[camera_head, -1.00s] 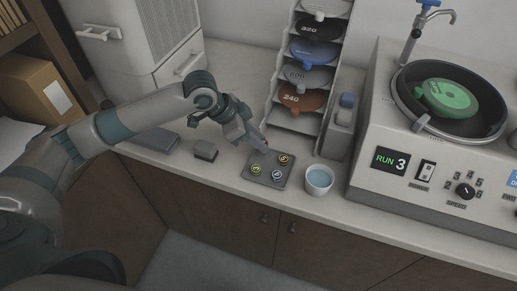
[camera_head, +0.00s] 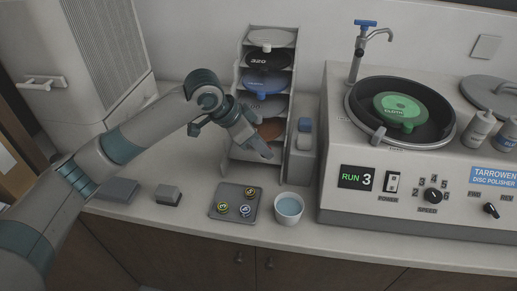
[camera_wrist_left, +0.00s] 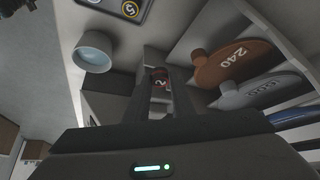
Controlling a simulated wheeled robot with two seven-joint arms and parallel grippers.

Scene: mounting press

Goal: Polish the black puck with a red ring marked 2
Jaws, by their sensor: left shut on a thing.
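My left gripper (camera_head: 265,152) is raised in front of the disc rack, above the counter. It is shut on the black puck with a red ring marked 2 (camera_wrist_left: 160,80), which shows between the fingers in the left wrist view. In the head view I cannot make out the puck. The disc polisher (camera_head: 337,205) stands to the right, with a green disc (camera_head: 402,108) on its black bowl; its display (camera_head: 356,178) reads RUN 3. My right gripper is not in view.
The disc rack (camera_head: 243,75) holds several discs, including a brown 240 disc (camera_wrist_left: 232,63). A grey tray (camera_head: 234,200) with three pucks and a cup of blue liquid (camera_head: 289,208) stand at the counter's front. A tap (camera_head: 358,50) rises behind the bowl. Bottles (camera_head: 478,130) stand at the right.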

